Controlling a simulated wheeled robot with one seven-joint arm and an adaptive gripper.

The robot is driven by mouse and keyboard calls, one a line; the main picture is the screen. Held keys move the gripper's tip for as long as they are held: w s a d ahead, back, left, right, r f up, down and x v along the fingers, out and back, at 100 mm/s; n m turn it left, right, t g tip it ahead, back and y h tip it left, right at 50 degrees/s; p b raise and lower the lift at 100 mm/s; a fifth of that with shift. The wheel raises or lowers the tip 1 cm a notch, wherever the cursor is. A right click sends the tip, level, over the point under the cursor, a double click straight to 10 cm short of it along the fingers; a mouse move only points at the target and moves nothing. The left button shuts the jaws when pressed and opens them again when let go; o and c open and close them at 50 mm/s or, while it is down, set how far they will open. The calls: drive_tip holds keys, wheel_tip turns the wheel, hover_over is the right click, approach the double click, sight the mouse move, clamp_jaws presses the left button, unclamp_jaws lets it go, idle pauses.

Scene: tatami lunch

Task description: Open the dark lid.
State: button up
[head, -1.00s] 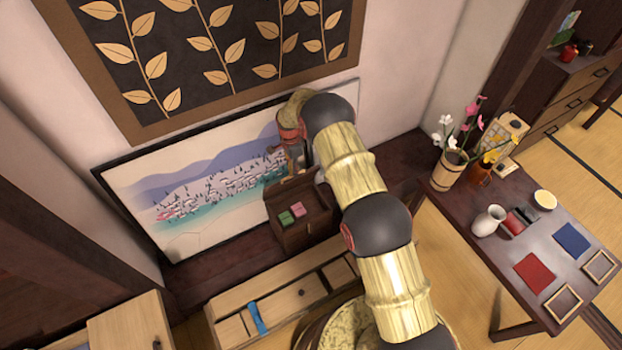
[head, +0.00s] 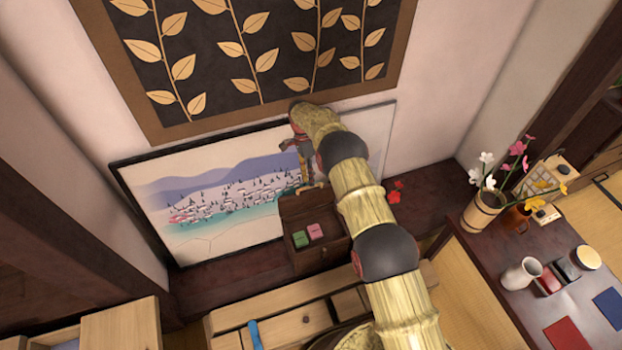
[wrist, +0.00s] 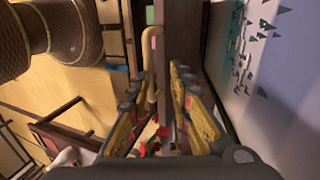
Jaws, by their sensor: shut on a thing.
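The dark lid (head: 302,206) stands raised at the back of a small dark wooden box (head: 325,256), against the wall side. Its tan curved handle (wrist: 150,55) shows between my fingers in the wrist view. My gripper (head: 304,172) is at the lid's top edge, shut on the handle; the fingers (wrist: 163,75) also appear close to the dark panel. A green block (head: 300,239) and a pink block (head: 315,231) show in the opened box. My arm covers part of the box's right side.
A landscape picture (head: 215,205) leans on the wall just behind the box. A pale wooden chest (head: 285,326) lies in front. A dark table (head: 500,265) with a flower pot (head: 482,213), a white jug (head: 521,273) and small mats is at the right.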

drive_tip(key=o, duration=0.7)
drive_tip(key=shift+x, duration=1.4)
drive_tip(key=shift+s+r, duration=0.1)
drive_tip(key=shift+s, duration=0.05)
